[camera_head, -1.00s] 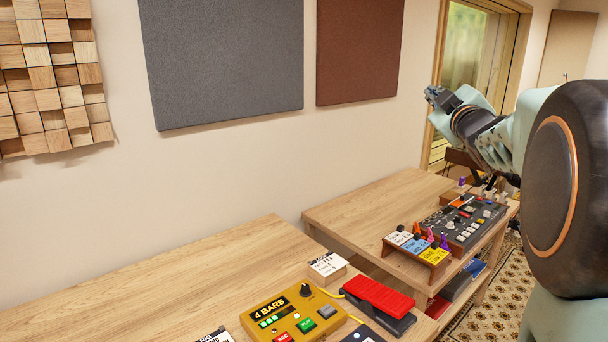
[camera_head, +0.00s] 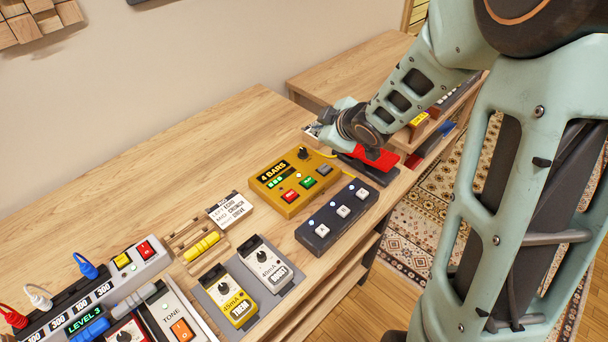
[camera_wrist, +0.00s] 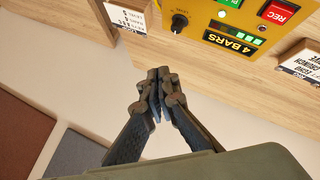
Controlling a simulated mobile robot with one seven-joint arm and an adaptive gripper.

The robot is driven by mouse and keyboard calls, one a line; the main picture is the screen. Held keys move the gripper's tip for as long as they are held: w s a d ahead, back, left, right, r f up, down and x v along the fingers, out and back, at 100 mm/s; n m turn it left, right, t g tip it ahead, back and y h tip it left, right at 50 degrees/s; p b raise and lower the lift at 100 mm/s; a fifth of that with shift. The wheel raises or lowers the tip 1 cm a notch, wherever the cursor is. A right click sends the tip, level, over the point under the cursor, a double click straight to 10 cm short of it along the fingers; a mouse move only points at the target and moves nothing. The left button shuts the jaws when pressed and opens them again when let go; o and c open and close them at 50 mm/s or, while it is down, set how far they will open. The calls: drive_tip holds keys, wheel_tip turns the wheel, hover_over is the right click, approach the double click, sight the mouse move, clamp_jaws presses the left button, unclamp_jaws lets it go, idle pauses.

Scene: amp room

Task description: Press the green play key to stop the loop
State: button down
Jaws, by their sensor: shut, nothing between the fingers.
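The yellow looper box (camera_head: 270,181) sits on the wooden desk, its display reading 4 BARS with green lights lit. Its green play key (camera_head: 306,182) lies between the red REC key (camera_head: 290,196) and a grey key (camera_head: 324,170). In the wrist view the green key (camera_wrist: 230,2) is cut by the top edge, beside the REC key (camera_wrist: 278,11). My gripper (camera_wrist: 158,95) is shut and empty, apart from the box. In the head view it is beyond the box's back right corner, its fingertips hard to make out.
A black knob (camera_head: 303,153) stands up from the box. A red pedal (camera_head: 372,158) is at its right, below my arm. A dark footswitch unit (camera_head: 322,232) lies in front. A labelled card block (camera_head: 230,209) stands at left. Bare desk lies behind the box.

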sight(309, 182)
drive_tip(key=shift+n+g, duration=0.3)
drive_tip(key=shift+g, duration=0.2)
drive_tip(key=s, duration=0.1)
drive_tip(key=s+a+f, duration=0.2)
drive_tip(key=shift+s+a+f, duration=0.15)
drive_tip(key=shift+s+f, duration=0.05)
drive_tip(key=shift+s, duration=0.2)
drive_tip(key=shift+f, duration=0.1)
wheel_tip(309, 182, down, 9)
drive_tip(key=b, duration=0.8)
drive_tip(key=shift+r, duration=0.2)
drive_tip(key=shift+f, duration=0.15)
idle(0.3)
drive_tip(key=shift+f+b, duration=0.3)
drive_tip(key=shift+b, duration=0.25)
drive_tip(key=shift+f+b, duration=0.5)
drive_tip(key=shift+f, duration=0.05)
idle(0.4)
drive_tip(key=shift+r, duration=0.1)
drive_tip(key=shift+r+p, duration=0.85)
drive_tip(key=shift+p, duration=0.2)
